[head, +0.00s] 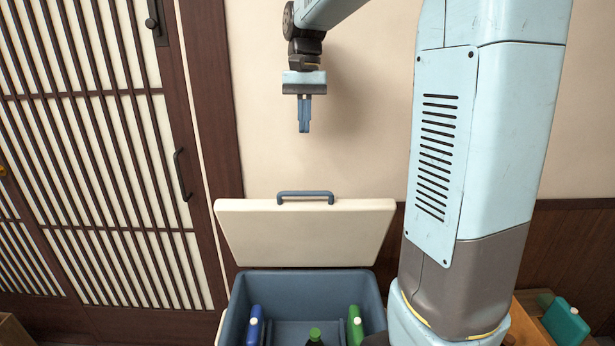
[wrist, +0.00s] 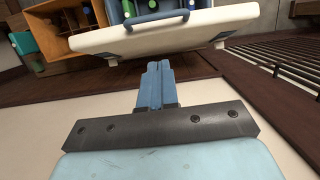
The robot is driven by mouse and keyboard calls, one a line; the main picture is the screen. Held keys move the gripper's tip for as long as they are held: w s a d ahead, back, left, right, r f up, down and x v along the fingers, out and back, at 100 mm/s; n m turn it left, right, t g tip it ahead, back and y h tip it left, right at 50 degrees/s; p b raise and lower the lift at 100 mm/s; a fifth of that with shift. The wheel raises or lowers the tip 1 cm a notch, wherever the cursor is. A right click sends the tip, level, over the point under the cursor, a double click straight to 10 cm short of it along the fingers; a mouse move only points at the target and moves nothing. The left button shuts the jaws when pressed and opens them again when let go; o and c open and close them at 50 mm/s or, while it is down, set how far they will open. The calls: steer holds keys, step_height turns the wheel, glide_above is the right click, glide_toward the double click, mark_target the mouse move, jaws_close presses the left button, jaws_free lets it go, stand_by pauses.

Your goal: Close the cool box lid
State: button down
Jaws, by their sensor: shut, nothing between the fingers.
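The cool box lid (head: 300,240) is a cream panel standing up at the back of the cool box, open, with a blue handle (head: 305,196) along its top edge. The cool box (head: 300,281) has a blue inside, and its lower part runs out of the head view. My gripper (head: 304,128) points down, shut and empty, above the lid's handle and apart from it. In the wrist view the gripper (wrist: 158,68) is also shut, with the lid (wrist: 190,32) and its handle (wrist: 155,19) beyond the fingertips.
Inside the box are a blue bottle (head: 254,325), a green bottle (head: 355,325) and a dark bottle with a green cap (head: 315,336). A wall stands behind, a lattice door (head: 100,170) at left. A wooden crate (wrist: 65,30) with a teal bottle (head: 565,321) is beside the box.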

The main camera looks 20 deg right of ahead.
steer(key=w, duration=0.1)
glide_above(303, 201)
steer(key=shift+g, duration=0.3)
steer(key=f, duration=0.7)
steer(key=w+f, duration=0.1)
steer(key=f, duration=0.3)
steer(key=shift+d+f, duration=0.15)
steer(key=shift+f, duration=0.1)
steer(key=shift+s+f, duration=0.3)
steer(key=shift+s, duration=0.15)
